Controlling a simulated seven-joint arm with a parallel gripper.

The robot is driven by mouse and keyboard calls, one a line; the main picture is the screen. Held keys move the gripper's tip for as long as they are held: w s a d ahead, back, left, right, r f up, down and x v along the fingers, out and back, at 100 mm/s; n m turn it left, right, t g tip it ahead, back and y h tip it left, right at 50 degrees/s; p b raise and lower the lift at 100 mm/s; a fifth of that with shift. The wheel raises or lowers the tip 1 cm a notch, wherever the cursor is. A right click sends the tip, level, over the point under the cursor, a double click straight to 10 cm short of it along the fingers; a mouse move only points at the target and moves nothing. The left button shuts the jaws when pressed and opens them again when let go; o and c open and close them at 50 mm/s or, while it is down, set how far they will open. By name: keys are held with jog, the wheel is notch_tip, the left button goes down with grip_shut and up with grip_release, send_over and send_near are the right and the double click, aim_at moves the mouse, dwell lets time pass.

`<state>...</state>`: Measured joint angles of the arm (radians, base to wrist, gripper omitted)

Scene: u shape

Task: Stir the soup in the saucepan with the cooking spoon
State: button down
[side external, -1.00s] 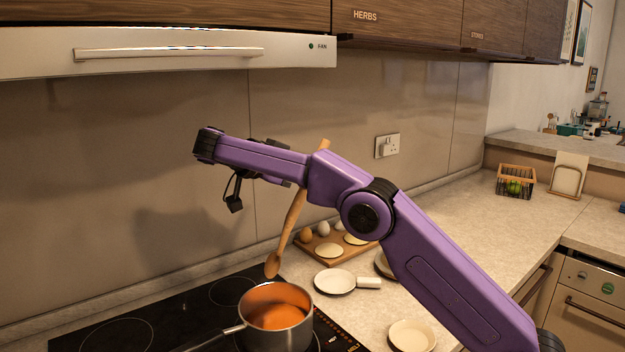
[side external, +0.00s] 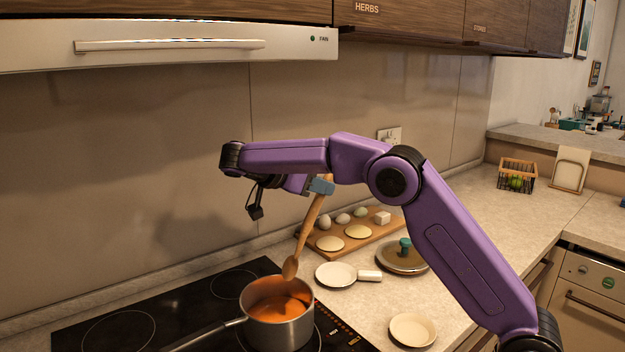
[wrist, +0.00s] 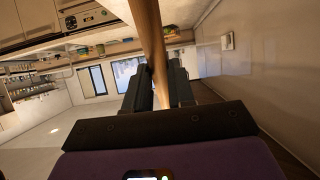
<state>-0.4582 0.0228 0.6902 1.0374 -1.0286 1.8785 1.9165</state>
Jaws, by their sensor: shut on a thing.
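The wooden cooking spoon (side external: 309,230) hangs steeply with its bowl end down. Its bowl is just above the right back rim of the saucepan, and I cannot tell whether it is over the opening. My gripper (side external: 320,186) is shut on the spoon's upper handle; the spoon also shows between the fingers in the wrist view (wrist: 150,45). The steel saucepan (side external: 284,335) stands on the black hob, its handle pointing to the lower left. Orange soup (side external: 276,308) is inside it.
A wooden board (side external: 375,236) with eggs and pale rounds lies behind, to the right. The extractor hood (side external: 200,50) is overhead.

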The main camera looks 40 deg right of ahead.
aim_at(304, 240)
jog(key=shift+d+f, duration=0.8)
jog(key=shift+d, duration=0.05)
jog(key=shift+a+f, duration=0.95)
jog(key=shift+f, duration=0.6)
jog(key=shift+a+f, duration=0.9)
jog(key=shift+f, duration=0.6)
jog(key=shift+a+f, duration=0.95)
jog(key=shift+f, duration=0.6)
jog(key=shift+d, duration=0.15)
